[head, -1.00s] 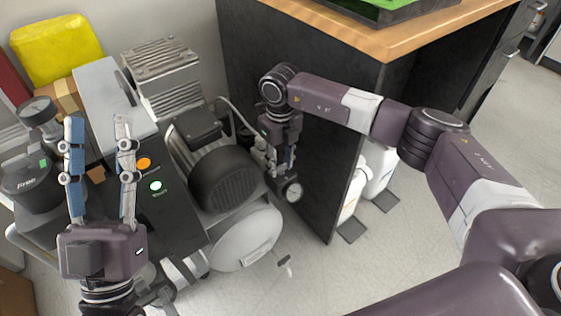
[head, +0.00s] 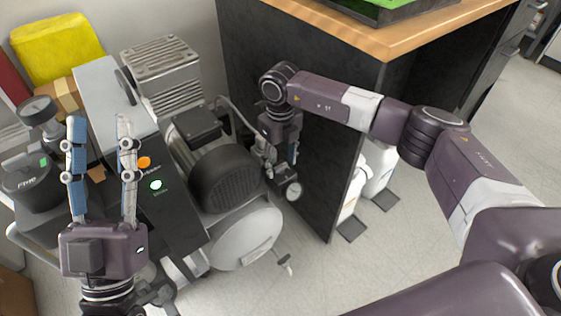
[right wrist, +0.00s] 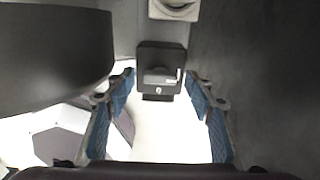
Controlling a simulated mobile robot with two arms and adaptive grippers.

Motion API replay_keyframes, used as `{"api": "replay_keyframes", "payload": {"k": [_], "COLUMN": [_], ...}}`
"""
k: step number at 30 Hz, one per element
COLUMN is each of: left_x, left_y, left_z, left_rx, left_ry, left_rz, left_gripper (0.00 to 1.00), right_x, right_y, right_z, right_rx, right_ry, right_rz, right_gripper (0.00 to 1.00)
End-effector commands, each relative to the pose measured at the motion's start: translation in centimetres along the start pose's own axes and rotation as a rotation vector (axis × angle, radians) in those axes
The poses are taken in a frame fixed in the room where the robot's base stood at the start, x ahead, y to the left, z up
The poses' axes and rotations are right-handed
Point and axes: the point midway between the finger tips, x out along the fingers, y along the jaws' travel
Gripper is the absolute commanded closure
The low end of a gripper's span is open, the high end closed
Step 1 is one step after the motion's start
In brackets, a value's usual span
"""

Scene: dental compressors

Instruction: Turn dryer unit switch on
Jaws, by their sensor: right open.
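In the right wrist view a small black box (right wrist: 161,58) with a grey switch-like knob (right wrist: 160,76) and a small white mark faces the camera. It appears to be the dryer unit switch; I cannot read its setting. My right gripper (right wrist: 160,92) is open and empty, its blue-padded fingers on either side of the box's lower part, apart from it as far as I can see. In the head view my right gripper (head: 279,165) points down between the compressor and the dark cabinet side, and the box is hidden. My left gripper (head: 100,122) is open and empty over the dark control panel.
The control panel (head: 176,215) has a lit orange and a lit green button. The black motor (head: 225,180) and grey tank (head: 246,238) stand left of my right gripper. The cabinet wall (head: 318,190) closely bounds the right.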

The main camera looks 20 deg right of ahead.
Motion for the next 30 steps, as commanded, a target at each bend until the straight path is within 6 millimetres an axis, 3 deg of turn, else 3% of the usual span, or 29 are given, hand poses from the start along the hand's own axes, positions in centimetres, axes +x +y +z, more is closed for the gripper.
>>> {"api": "replay_keyframes", "payload": {"k": [5,18,23,30], "left_x": [0.0,0.0,0.0,0.0], "left_y": [0.0,0.0,0.0,0.0], "left_z": [0.0,0.0,0.1,0.1], "left_rx": [0.0,0.001,0.001,0.001], "left_ry": [-0.001,-0.001,-0.002,-0.002], "left_rz": [0.0,0.0,0.0,0.0], "left_gripper": [0.6,0.6,0.6,0.6], "right_x": [-2.0,-10.5,-11.8,-11.9], "right_y": [-0.1,0.0,0.0,0.0], "right_z": [0.1,0.1,0.1,0.0], "right_rx": [0.0,0.0,-0.001,-0.001], "right_ry": [-0.004,-0.003,-0.001,-0.001], "right_rz": [-0.001,-0.001,0.001,0.001], "right_gripper": [0.51,0.51,0.51,0.51]}}
